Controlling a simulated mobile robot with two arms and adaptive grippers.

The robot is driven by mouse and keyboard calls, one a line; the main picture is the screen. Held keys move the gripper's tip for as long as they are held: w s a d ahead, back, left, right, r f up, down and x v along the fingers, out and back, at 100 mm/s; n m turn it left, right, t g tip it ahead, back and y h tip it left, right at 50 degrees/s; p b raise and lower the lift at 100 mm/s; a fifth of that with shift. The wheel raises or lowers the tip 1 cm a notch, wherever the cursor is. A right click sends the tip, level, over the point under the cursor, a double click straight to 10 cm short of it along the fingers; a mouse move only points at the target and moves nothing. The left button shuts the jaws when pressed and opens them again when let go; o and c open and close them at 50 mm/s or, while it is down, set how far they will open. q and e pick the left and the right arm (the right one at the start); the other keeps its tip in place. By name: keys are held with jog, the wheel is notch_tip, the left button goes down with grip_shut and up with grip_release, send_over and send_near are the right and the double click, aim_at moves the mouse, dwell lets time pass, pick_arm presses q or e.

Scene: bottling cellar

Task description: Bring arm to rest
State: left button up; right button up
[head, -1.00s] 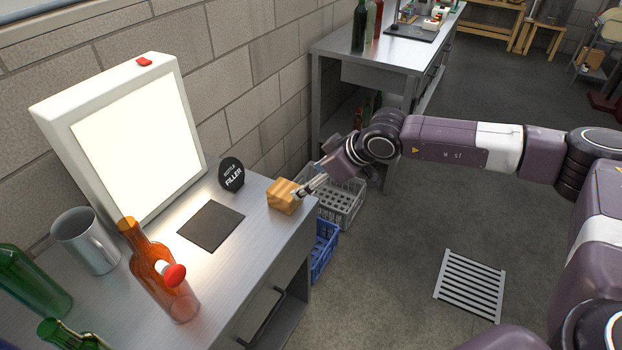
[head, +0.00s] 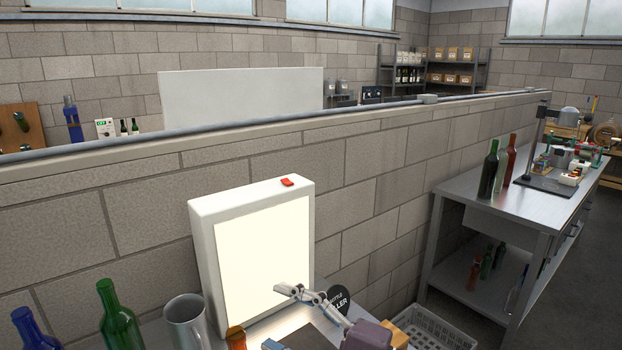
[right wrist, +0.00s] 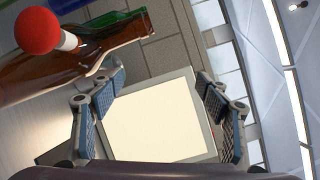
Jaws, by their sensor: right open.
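My right gripper (head: 276,317) is open and empty above the near bench, in front of the lit white panel (head: 262,250). One finger stands out against the panel; the other is low at the frame's bottom edge. In the right wrist view, both fingers (right wrist: 160,88) are spread apart, with the bright panel (right wrist: 158,118) seen between them. Most of my right arm is below the head view. My left gripper is not in view.
Near the gripper are an amber bottle (head: 236,338), a metal mug (head: 187,322), a black round sign (head: 339,301) and a wooden block (head: 399,337). A green bottle (head: 119,318) and blue bottle (head: 36,330) stand left. A pale crate (head: 440,330) is right of the bench.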

jog(key=w+d+r+m+t+h, duration=0.15)
jog(key=d+m+t+h, duration=0.3)
jog(key=m, duration=0.95)
jog(key=w+d+r+m+t+h, duration=0.15)
jog(key=d+m+t+h, duration=0.35)
jog(key=m, duration=0.8)
jog(key=s+d+f+m+g+h, duration=0.35)
jog(key=d+f+m, duration=0.25)
jog(key=f+m, duration=0.35)
jog(key=s+d+f+m+g+h, duration=0.2)
jog(key=d+f+m+h, duration=0.3)
jog(key=f+m, duration=0.5)
jog(key=s+d+f+m+g+y, duration=0.1)
jog(key=s+d+f+m+g, duration=0.1)
jog(key=s+f+m+g, duration=0.65)
jog(key=s+d+f+m+g+y, duration=0.1)
jog(key=s+d+f+m, duration=0.3)
jog(key=s, duration=0.9)
notch_tip(320, 180, down, 28)
jog(key=s+a+m+g, duration=0.1)
jog(key=s, duration=0.2)
jog(key=s+d+f+g, duration=0.1)
jog(key=s+d+f, duration=0.1)
jog(key=s+f, duration=1.3)
jog(key=shift+s+d+f, duration=0.25)
jog(key=shift+s+f, duration=0.05)
jog(key=shift+s, duration=0.2)
